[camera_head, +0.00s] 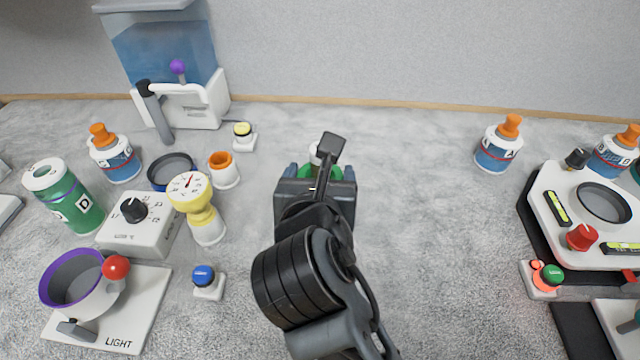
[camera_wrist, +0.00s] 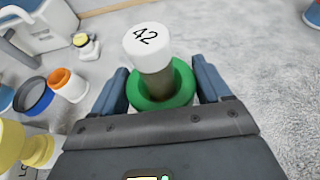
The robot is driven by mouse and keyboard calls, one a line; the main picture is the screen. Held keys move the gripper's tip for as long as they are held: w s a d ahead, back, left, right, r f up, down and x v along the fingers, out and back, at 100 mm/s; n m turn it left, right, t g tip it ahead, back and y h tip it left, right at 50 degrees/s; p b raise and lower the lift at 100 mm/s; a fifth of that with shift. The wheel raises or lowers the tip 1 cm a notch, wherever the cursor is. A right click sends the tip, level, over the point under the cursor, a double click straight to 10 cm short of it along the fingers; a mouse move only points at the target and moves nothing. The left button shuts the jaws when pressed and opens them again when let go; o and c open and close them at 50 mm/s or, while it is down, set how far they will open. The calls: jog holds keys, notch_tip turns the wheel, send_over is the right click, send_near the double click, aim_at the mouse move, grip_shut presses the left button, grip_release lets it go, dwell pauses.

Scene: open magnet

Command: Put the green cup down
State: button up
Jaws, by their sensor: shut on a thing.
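The green cup (camera_wrist: 183,92) is between the two fingers of my gripper (camera_wrist: 165,95) in the wrist view. The gripper is shut on it. A cylinder with a white cap marked "42" (camera_wrist: 149,47) stands up out of the cup, its lower part dark. In the head view my gripper (camera_head: 316,185) is at the middle of the table, and only a bit of the green cup (camera_head: 306,171) shows past it. The cup's base is hidden, so I cannot tell whether it touches the table.
Left of the gripper stand a small white-and-orange cup (camera_head: 225,172), a yellow gauge (camera_head: 203,212) and a blue button (camera_head: 206,281). A dispenser with a blue tank (camera_head: 175,75) is at the back left.

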jog(key=shift+r, duration=0.65)
jog(key=s+d+r, duration=0.6)
jog(key=d, duration=0.4)
jog(key=shift+r+p, duration=0.35)
jog(key=shift+s, duration=0.1)
